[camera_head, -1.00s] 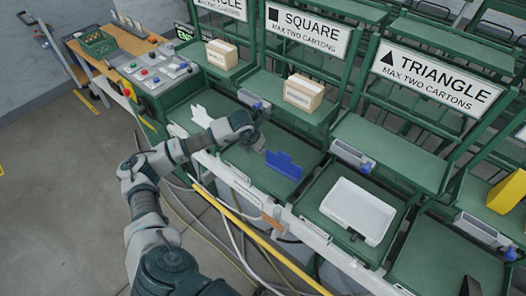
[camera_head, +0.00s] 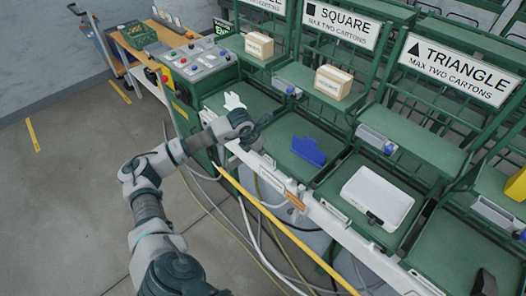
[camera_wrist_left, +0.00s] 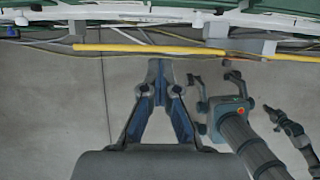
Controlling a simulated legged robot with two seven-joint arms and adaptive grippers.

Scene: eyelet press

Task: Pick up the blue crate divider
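The blue crate divider (camera_head: 308,151) stands on a green station tray (camera_head: 285,168) in the head view, left of the white tray. My left gripper (camera_head: 262,122) is up and left of the divider in that picture, apart from it. In the left wrist view the left gripper's fingertips (camera_wrist_left: 159,66) come together with nothing clear between them, and the divider does not show. My right gripper (camera_wrist_left: 217,80) shows in the left wrist view with its fingers spread and empty, over the floor.
A white tray (camera_head: 378,197) lies on the station to the right. A white bracket-like piece (camera_head: 234,101) is on the left tray. Cartons (camera_head: 333,82) stand on the upper shelves. A yellow rail (camera_head: 275,222) and loose cables run along the front. A control panel (camera_head: 195,62) is at the left.

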